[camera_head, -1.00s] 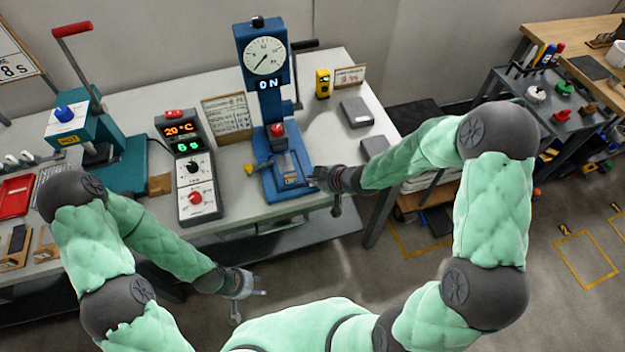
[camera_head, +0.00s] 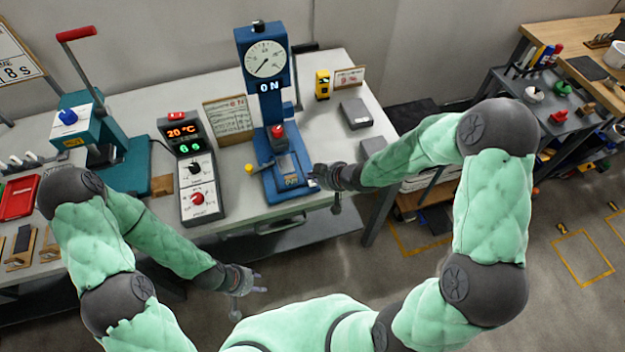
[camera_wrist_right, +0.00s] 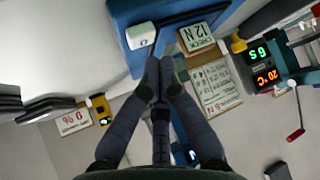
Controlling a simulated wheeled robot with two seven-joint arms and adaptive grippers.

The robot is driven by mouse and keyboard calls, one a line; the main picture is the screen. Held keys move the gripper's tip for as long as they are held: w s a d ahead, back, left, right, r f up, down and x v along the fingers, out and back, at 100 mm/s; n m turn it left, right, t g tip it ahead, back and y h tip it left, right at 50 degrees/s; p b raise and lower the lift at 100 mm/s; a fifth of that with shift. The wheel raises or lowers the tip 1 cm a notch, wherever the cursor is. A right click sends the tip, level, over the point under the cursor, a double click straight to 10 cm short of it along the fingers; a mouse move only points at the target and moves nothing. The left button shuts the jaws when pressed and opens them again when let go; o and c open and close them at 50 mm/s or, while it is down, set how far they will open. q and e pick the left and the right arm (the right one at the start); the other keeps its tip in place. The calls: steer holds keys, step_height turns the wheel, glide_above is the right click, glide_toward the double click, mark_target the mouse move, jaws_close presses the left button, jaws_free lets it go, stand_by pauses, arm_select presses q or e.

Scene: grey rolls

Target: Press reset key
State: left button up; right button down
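The blue press stand (camera_head: 264,90) has a round dial and a lit "ON" display, with a red-topped part (camera_head: 277,131) above its base. In the right wrist view, a small white key marked "0" (camera_wrist_right: 141,36) sits on the blue base, just beyond my fingertips. I cannot tell whether they touch it. My right gripper (camera_head: 316,178) is at the base's front right corner; in its wrist view the fingers (camera_wrist_right: 159,66) are together, with nothing between them. My left gripper (camera_head: 262,282) hangs in front of the table, empty, its fingertips apart.
A grey control box (camera_head: 187,165) with a red knob stands left of the press, and a teal lever press (camera_head: 110,150) further left. A "12 N" card (camera_wrist_right: 203,38) is beside the key. A yellow device (camera_head: 322,85) and grey blocks (camera_head: 355,113) are at the right.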

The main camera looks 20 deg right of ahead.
mark_target(314, 183)
steer(key=shift+r+p, duration=2.2)
steer(key=shift+r, duration=0.25)
steer(key=shift+f, duration=0.1)
steer(key=s+a+f+m+g, duration=0.2)
steer(key=s+f+m+g, duration=0.1)
steer(key=s+f, duration=0.6)
steer(key=s+a+f+m+g+h+b, duration=0.1)
steer(key=s+a+f+m+g, duration=0.2)
steer(key=s+f+m, duration=0.3)
steer(key=s+f+g, duration=0.1)
steer(key=s+f, duration=0.3)
steer(key=s, duration=0.3)
steer(key=shift+f, duration=0.3)
